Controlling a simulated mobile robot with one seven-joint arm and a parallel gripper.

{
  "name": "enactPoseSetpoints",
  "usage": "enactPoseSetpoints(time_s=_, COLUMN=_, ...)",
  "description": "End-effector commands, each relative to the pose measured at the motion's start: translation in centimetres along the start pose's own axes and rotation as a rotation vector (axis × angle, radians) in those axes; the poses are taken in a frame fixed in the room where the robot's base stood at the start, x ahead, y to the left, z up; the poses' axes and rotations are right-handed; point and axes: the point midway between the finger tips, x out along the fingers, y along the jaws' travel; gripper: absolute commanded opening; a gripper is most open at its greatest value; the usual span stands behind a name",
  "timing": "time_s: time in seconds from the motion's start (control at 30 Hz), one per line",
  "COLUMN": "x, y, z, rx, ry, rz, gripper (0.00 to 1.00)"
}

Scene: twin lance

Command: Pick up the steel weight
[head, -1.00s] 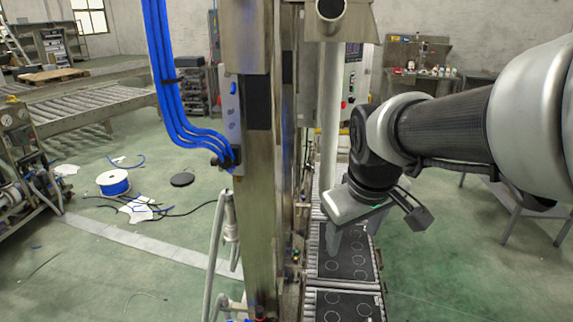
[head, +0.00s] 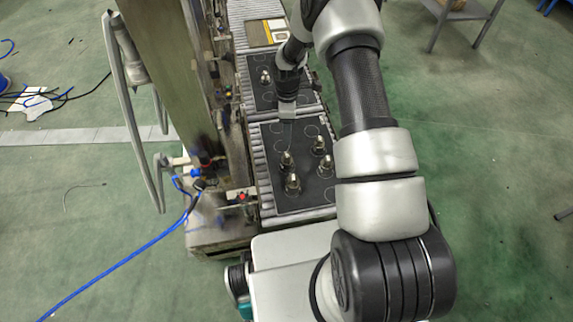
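Several small steel weights with knobbed tops stand upright on the near black mat (head: 262,150), which is marked with circles. One steel weight (head: 293,184) is at the front, with another steel weight (head: 286,161) just behind it. Two more steel weights, (head: 318,146) and (head: 326,167), stand to the right. A single steel weight (head: 266,77) stands on the far black mat (head: 262,98). My gripper (head: 284,128) hangs from my arm over the far edge of the near mat, behind these weights. Its fingers are too small and blurred to judge, and I see no weight in it.
The mats lie on a roller conveyor (head: 259,175). A metal post (head: 160,65) and frame stand close along its left side. A yellow-edged panel (head: 266,32) lies farther along the conveyor. A blue hose (head: 120,262) crosses the floor at left. The green floor at right is mostly clear.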

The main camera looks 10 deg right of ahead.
Motion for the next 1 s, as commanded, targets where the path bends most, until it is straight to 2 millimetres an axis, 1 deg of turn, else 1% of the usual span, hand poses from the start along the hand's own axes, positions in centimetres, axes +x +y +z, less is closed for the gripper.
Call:
enactPoseSetpoints(time_s=0.03, x=1.4, y=-0.1, z=0.0, rx=-0.013, ry=0.002, rz=-0.006, gripper=0.6)
enactPoseSetpoints(time_s=0.17, x=3.4, y=-0.3, z=-0.1, rx=-0.031, ry=0.002, rz=-0.014, gripper=0.6)
enactPoseSetpoints(time_s=0.27, x=5.3, y=-0.4, z=-0.1, rx=-0.032, ry=0.002, rz=-0.014, gripper=0.6)
enactPoseSetpoints(time_s=0.5, x=10.6, y=-0.5, z=-0.1, rx=-0.032, ry=0.002, rz=-0.014, gripper=0.6)
enactPoseSetpoints(time_s=0.6, x=12.5, y=-0.5, z=-0.1, rx=-0.031, ry=0.002, rz=-0.014, gripper=0.6)
enactPoseSetpoints(time_s=0.73, x=14.0, y=-0.5, z=-0.1, rx=-0.03, ry=0.002, rz=-0.013, gripper=0.6)
enactPoseSetpoints(time_s=0.93, x=14.9, y=-0.4, z=-0.1, rx=-0.03, ry=0.002, rz=-0.012, gripper=0.6)
enactPoseSetpoints(time_s=1.0, x=15.6, y=-0.4, z=-0.1, rx=-0.03, ry=0.002, rz=-0.013, gripper=0.6)
